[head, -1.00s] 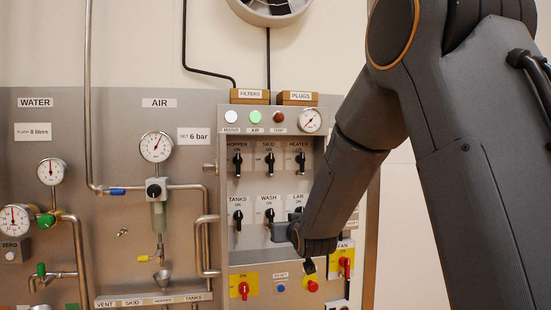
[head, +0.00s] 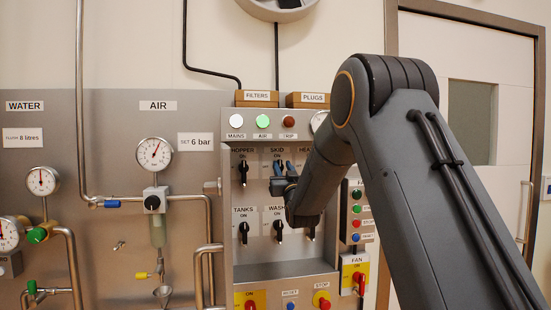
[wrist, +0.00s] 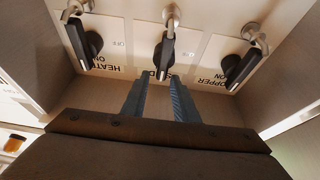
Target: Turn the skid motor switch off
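The skid motor switch (head: 278,164) is a black rotary handle in the middle of the panel's top row, with ON marked above it. In the wrist view the skid switch (wrist: 165,53) stands in line with its upside-down SKID label, its handle upright toward ON. My gripper (head: 282,180) is just in front of the panel at this switch and hides part of it.
The hopper switch (head: 243,172) is to the left, and the heater switch (wrist: 82,45) shows on the other side in the wrist view. The tanks switch (head: 243,233) and wash switch (head: 279,231) are below. A red stop button (head: 322,299) is lower down.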

